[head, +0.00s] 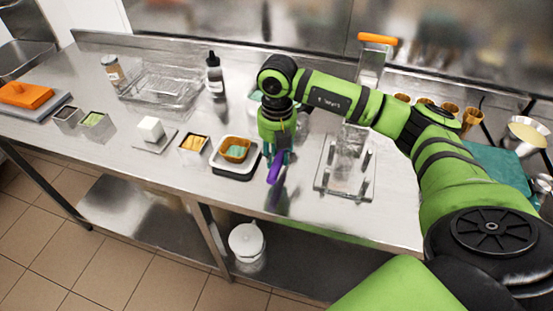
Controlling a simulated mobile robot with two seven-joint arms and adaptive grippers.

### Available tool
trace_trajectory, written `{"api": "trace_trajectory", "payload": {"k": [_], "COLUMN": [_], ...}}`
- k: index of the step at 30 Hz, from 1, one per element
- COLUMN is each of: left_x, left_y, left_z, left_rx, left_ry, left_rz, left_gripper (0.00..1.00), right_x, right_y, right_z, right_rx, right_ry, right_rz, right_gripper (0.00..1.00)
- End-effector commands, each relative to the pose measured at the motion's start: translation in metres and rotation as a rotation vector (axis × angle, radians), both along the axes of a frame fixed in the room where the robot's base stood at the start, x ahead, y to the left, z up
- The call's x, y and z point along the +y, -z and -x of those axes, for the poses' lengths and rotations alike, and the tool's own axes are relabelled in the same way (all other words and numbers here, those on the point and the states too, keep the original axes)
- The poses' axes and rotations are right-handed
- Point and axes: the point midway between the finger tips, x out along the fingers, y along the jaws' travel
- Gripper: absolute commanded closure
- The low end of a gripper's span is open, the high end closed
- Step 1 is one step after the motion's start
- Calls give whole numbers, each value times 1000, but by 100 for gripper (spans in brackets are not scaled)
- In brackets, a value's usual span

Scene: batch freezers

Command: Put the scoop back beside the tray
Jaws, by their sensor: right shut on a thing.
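My right gripper (278,152) reaches in from the right and points down over the front part of the steel counter. It is shut on the scoop (276,170), whose purple handle shows below the fingers. The rest of the scoop is hard to make out. A white tray (249,162) with a dark base lies just left of the scoop. On it stands a small brown cup (235,149) with teal contents. I cannot tell whether the scoop touches the counter. My left gripper is not in view.
A clear stand (347,165) is to the right of the scoop. A small container of yellow pieces (192,145), a white cube (151,129) and a dark bottle (214,75) are to the left. Brown cones (449,108) stand at the right. The counter's front edge is close.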

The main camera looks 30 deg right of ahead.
Motion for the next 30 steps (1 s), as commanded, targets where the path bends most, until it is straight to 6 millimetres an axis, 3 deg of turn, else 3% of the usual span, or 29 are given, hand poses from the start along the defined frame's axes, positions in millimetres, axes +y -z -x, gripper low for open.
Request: {"api": "trace_trajectory", "payload": {"k": [5, 12, 25, 26, 27, 30], "left_x": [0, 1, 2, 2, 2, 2], "left_y": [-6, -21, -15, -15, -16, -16], "left_z": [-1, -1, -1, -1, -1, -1], "left_rx": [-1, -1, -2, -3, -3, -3], "left_ry": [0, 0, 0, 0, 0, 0], "left_rz": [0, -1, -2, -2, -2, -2], "left_gripper": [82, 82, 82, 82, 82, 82], "right_x": [-3, -3, -3, -3, -3, -3], "right_y": [9, 40, 50, 50, 49, 49], "right_z": [-6, -6, -6, -6, -6, -6], "right_rx": [4, 2, -1, -1, -1, 0], "right_ry": [-1, -1, -1, -1, -1, 0], "right_rz": [2, 2, 1, 1, 1, 1], "right_gripper": [100, 100, 100, 64, 48, 44]}}
